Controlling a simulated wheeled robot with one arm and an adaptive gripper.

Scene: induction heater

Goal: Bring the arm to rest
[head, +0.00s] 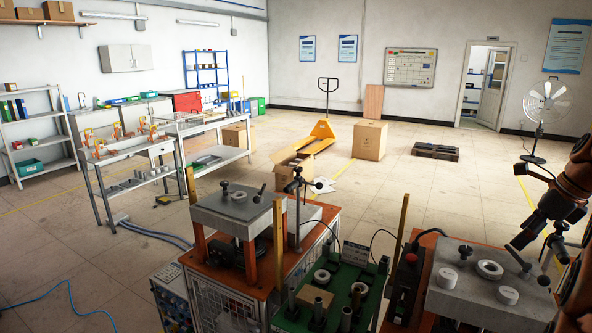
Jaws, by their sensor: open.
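My gripper (536,248) hangs at the right edge of the head view, above the right part of the right-hand machine's grey top plate (452,301). Its dark fingers are apart, and I see nothing between them. My orange-brown arm enters from the right edge and is partly cut off by the frame. A metal ring (489,269) and a short pale cylinder (506,295) sit on the plate, left of and below the gripper. I cannot tell the exact height of the fingertips above the plate.
A green fixture board (330,289) with posts stands left of the plate. Further left is another machine with a raised grey plate (238,207). Behind are a cardboard box (369,140), a yellow pallet jack (322,131) and a fan (546,106).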

